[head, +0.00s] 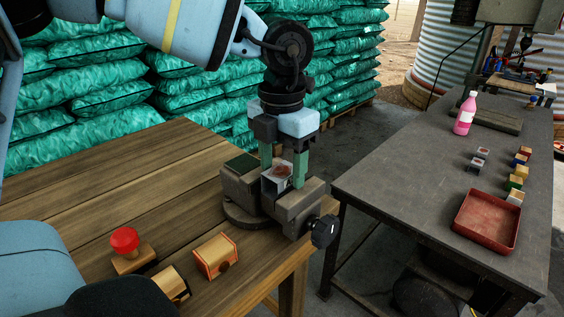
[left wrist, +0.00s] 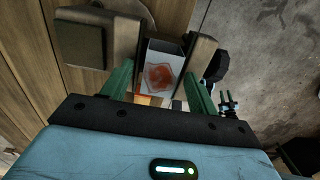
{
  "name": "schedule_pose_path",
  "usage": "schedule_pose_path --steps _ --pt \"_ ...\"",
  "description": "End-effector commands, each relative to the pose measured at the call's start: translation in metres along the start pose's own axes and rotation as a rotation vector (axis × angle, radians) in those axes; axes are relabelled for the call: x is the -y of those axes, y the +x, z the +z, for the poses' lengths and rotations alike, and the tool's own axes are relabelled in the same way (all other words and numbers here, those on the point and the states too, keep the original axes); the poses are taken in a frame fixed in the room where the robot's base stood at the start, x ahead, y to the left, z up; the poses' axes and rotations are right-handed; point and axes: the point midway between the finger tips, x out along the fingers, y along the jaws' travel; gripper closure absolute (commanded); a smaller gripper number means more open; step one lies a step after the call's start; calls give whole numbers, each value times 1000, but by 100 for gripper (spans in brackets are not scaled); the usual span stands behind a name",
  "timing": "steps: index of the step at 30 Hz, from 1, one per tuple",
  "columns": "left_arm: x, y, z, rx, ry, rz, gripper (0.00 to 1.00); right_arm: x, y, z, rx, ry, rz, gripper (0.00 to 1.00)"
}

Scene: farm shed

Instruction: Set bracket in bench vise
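The bench vise (head: 298,212) stands at the right end of the wooden bench, with its dark handle knob (head: 325,231) facing front right. The bracket, a pale grey block-like piece with a reddish patch on top (head: 277,180), sits between the vise jaws. It also shows in the left wrist view (left wrist: 163,72), with a narrow gap toward the left jaw (left wrist: 102,38). My left gripper (head: 283,172) points down over the vise. Its green fingers stand apart on either side of the bracket, with visible space at the left finger. The bracket's underside is hidden. My right gripper is not seen.
A red-knobbed wooden piece (head: 126,248) and a small wooden box (head: 215,256) lie on the wooden bench (head: 110,200) in front. Across a floor gap, a dark table (head: 400,185) holds a red tray (head: 487,222), a pink bottle (head: 465,114) and several small blocks. Green sacks (head: 90,85) are stacked behind.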

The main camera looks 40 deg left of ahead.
Motion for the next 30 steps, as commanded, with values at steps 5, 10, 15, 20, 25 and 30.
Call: schedule_pose_path --steps 5,10,15,20,25,30 --pt "0 0 0 0 0 0 40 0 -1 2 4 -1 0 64" --pt "0 -7 0 2 0 0 40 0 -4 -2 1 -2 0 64" --pt "0 -33 1 5 -1 1 40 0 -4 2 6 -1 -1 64" --pt "0 -67 1 6 -1 0 40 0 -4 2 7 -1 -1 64" --pt "0 -98 0 4 -1 0 40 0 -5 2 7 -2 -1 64" --pt "0 -116 0 2 0 0 40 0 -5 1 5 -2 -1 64"
